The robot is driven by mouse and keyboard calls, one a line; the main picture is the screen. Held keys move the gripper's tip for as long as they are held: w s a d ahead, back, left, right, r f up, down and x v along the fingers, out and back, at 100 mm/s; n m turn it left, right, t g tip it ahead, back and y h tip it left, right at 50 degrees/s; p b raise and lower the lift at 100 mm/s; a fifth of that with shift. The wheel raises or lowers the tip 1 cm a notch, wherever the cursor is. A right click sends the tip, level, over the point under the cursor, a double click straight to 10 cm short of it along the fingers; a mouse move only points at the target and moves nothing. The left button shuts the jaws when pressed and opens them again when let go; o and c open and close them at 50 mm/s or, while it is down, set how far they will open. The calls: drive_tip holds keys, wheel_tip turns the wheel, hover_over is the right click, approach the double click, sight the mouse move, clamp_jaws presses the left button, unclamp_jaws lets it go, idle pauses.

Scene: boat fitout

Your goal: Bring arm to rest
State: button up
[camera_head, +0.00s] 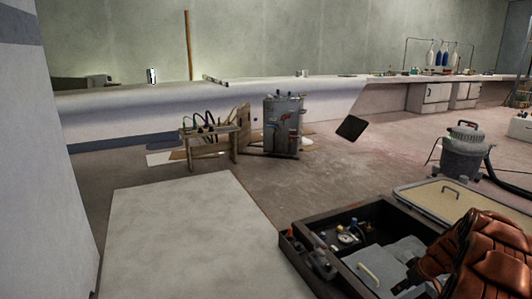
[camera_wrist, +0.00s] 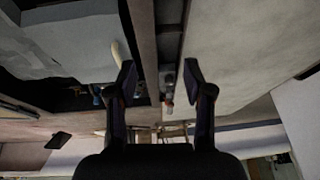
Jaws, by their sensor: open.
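My gripper (camera_wrist: 160,80) shows in the wrist view, its two dark fingers spread apart with nothing held between them. The wrist picture appears upside down. Beyond the fingers are the wall of an open dark case (camera_wrist: 143,35) and a pale flat board (camera_wrist: 245,50). I cannot tell the exact gap between fingers and case. In the head view the gripper cannot be made out clearly; a reddish-brown bulky shape (camera_head: 475,250) covers the lower right corner over the case.
The open case (camera_head: 292,256) holds grey blocks and small fittings. The pale board (camera_head: 180,235) lies left of it. A wall (camera_head: 40,160) bounds the left.

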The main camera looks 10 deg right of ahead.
drive_tip(key=s+a+r+g+p, duration=0.1)
drive_tip(key=s+a+r+p, duration=0.3)
drive_tip(key=a+r+p, duration=0.65)
drive_tip(key=s+a+r+g+p, duration=0.1)
drive_tip(key=s+a+r+p, duration=0.25)
drive_tip(key=a+r, duration=0.85)
drive_tip(key=s+a+r+g+p, duration=0.1)
drive_tip(key=s+a+r+p, duration=0.45)
drive_tip(key=r, duration=1.15)
drive_tip(key=s+a+r+m+g+h+p, duration=0.1)
drive_tip(key=s+a+r+p, duration=0.3)
drive_tip(key=s+r+p, duration=0.7)
drive_tip(key=s+a+r+m+g+h+p, duration=0.1)
drive_tip(key=s+a+r+p, duration=0.3)
drive_tip(key=s+r+p, duration=0.7)
wheel_tip(320, 180, up, 3)
drive_tip(key=s+m, duration=0.1)
drive_tip(key=s, duration=0.1)
drive_tip(key=shift+s+g+p, duration=0.4)
drive_tip(key=shift+c, duration=0.4)
